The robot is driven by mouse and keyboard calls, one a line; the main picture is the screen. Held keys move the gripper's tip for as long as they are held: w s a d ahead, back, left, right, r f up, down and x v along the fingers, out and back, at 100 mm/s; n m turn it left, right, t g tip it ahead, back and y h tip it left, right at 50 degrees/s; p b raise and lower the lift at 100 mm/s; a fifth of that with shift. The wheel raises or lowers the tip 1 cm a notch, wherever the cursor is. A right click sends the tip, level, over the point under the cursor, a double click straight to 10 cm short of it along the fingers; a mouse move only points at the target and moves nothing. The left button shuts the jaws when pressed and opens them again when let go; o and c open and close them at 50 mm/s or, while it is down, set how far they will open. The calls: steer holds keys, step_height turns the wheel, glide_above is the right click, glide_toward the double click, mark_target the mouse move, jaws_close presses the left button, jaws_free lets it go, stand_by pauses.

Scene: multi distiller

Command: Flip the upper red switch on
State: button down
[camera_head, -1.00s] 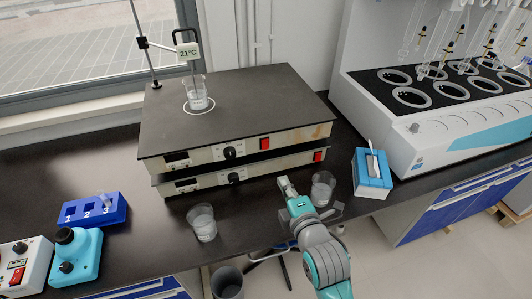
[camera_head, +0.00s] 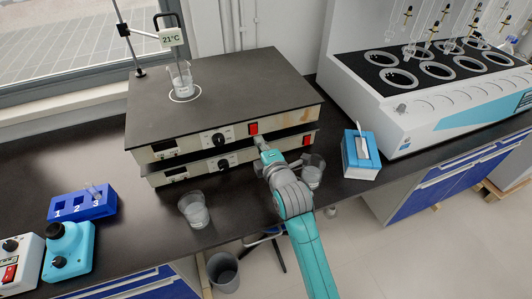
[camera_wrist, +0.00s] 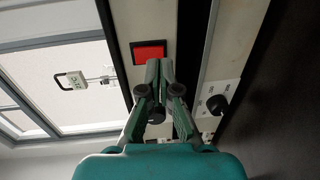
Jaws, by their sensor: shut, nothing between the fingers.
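Two flat hotplate units are stacked on the dark bench. The upper unit (camera_head: 190,143) carries the upper red switch (camera_head: 253,128) on its front face, right of a black knob. The lower unit (camera_head: 200,167) has its own red switch (camera_head: 306,140) farther right. My gripper (camera_head: 259,143) is shut and empty, its tip just below the upper switch. In the wrist view the upper red switch (camera_wrist: 149,52) lies just beyond the closed fingertips (camera_wrist: 159,66). I cannot tell whether they touch it, nor which way the switch is set.
Beakers stand on the bench left (camera_head: 194,210) and right (camera_head: 313,170) of my arm. A blue tissue box (camera_head: 361,155) is farther right. A beaker (camera_head: 180,77) stands on the upper plate. A blue numbered rack (camera_head: 82,206) is at the left.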

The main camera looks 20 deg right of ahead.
mark_target(254, 130)
steer(key=shift+w+f, duration=0.15)
steer(key=shift+w, duration=1.05)
